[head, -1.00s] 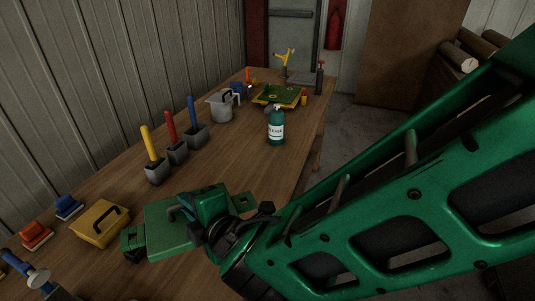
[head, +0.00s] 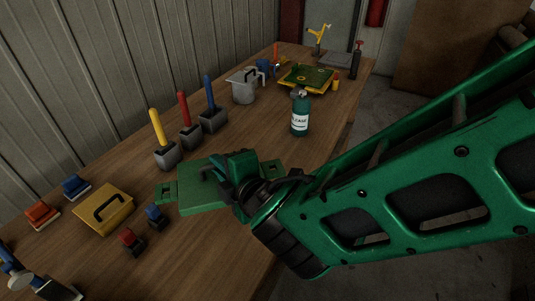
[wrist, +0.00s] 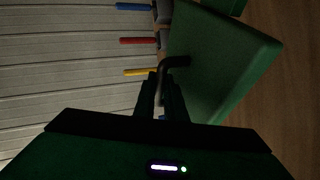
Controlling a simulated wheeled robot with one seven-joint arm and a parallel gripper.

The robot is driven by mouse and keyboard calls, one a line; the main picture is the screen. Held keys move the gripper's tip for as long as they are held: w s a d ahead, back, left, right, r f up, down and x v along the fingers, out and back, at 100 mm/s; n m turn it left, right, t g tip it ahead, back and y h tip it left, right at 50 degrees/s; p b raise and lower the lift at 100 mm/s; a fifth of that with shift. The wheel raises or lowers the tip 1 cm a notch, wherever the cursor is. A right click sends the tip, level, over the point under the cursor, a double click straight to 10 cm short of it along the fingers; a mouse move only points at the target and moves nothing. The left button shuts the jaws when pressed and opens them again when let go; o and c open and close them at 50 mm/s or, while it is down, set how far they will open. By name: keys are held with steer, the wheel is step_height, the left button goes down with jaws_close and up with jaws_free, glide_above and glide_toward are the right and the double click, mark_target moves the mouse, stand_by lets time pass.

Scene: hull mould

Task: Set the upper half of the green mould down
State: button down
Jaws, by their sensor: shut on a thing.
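The upper half of the green mould (head: 200,197) is a flat green slab with end lugs and a dark handle (wrist: 178,62). My gripper (head: 213,174) is shut on that handle, and the wrist view shows its two fingers (wrist: 161,90) together on it. The slab is over the near-middle of the table, right of the yellow block with a black handle (head: 90,222). Whether its underside touches the table cannot be told. Far along the table lies a green plate on a yellow base (head: 308,78). My gripper and arm hide the slab's right part.
Small red (head: 131,241) and blue (head: 155,216) pieces stand just nearer than the slab. Tools with yellow, red and blue handles (head: 168,155) stand behind it. A grey jug (head: 243,90) and a teal bottle (head: 300,118) are farther back.

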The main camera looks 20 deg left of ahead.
steer(key=shift+w+d+f, duration=0.35)
steer(key=shift+w+f, duration=1.5)
steer(key=shift+w, duration=0.1)
steer(key=shift+w+d+f, duration=0.35)
steer(key=shift+w+f, duration=1.45)
steer(key=shift+w, duration=0.15)
steer(key=shift+w+d+f, duration=0.35)
steer(key=shift+w+f, duration=1.5)
steer(key=shift+w, duration=0.1)
steer(key=c, duration=1.8)
jaws_free()
steer(key=shift+f, duration=0.2)
steer(key=shift+s, duration=0.1)
steer(key=shift+d+r, duration=0.1)
